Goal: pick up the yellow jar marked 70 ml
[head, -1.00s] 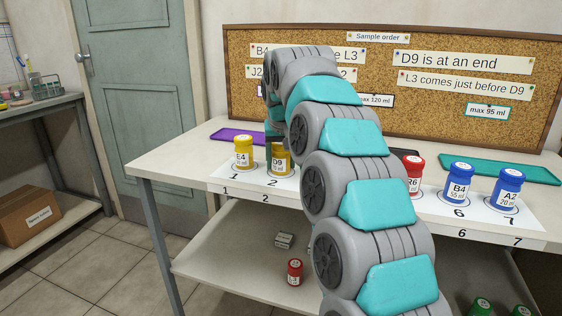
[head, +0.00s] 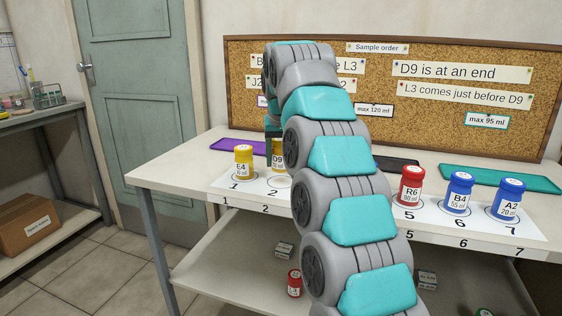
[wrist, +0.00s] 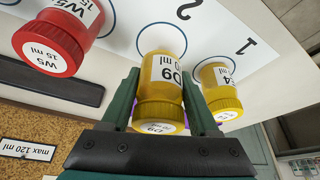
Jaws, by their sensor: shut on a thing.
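The yellow jar D9 (head: 278,154) is held a little above the mat, over spot 2, whose empty ring shows below it. My gripper (wrist: 160,88) is shut on this jar, with one green finger on each side.
Red jar W5 (wrist: 52,42), marked 15 ml, stands near D9 in the wrist view. Red R6 (head: 410,187), blue B4 (head: 457,194) and blue A2 (head: 507,200) stand at right. Purple (head: 238,145), black (head: 396,163) and teal (head: 500,178) trays lie behind.

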